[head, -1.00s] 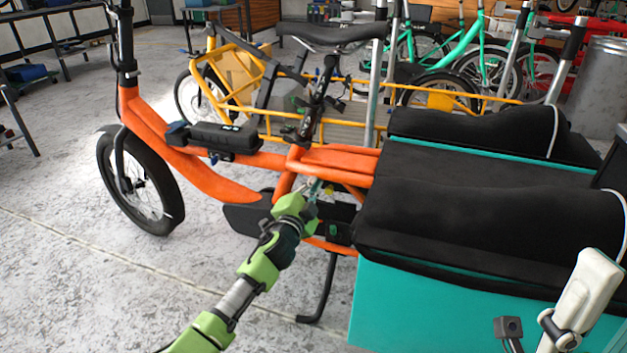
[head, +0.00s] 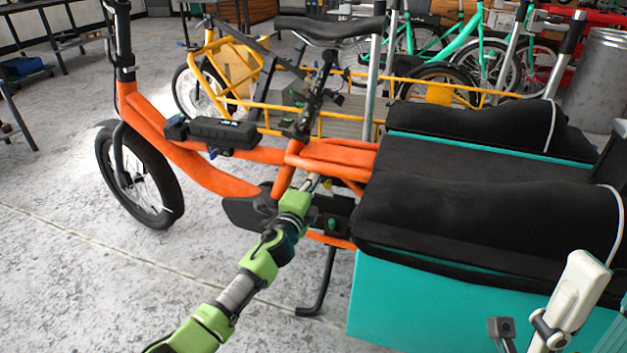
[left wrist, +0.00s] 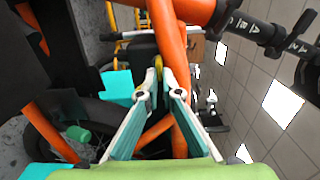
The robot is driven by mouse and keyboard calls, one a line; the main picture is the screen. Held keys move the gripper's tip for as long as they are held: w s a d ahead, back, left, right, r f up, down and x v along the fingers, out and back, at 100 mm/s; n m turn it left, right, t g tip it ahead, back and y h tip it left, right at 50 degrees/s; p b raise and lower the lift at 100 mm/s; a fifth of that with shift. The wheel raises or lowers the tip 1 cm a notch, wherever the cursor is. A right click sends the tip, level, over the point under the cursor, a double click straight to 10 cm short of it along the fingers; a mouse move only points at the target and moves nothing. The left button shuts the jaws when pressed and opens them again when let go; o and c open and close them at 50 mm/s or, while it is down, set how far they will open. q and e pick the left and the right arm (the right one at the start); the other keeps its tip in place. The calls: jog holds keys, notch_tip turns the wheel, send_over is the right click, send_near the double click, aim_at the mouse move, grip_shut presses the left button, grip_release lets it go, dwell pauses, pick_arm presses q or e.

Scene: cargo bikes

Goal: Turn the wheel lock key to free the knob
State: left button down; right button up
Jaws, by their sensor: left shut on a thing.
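The orange cargo bike (head: 215,178) stands in the middle of the head view. My left gripper (head: 314,181) reaches up to its frame below the seat. In the left wrist view my left gripper's fingertips (left wrist: 159,84) are closed together on a small yellow piece, apparently the key (left wrist: 159,64), beside an orange tube. A small yellow bit shows by the fingertips in the head view (head: 328,183). The lock body and the key's exact angle are hidden or too small to tell. A green knob (left wrist: 78,133) sits lower left of the fingers, apart from them.
A teal cargo box (head: 430,305) with black padded covers stands close right of my left gripper. The black saddle (head: 330,29) is above it. A yellow cargo bike (head: 270,110) and teal bikes stand behind. The floor at left is open.

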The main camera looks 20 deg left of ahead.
pick_arm(q)
jog(key=shift+f, duration=0.1)
dwell(0.3)
jog(key=c, duration=2.2)
grip_release()
jog(key=shift+c, duration=0.2)
jog(key=s, duration=1.2)
jog(key=shift+a, duration=0.15)
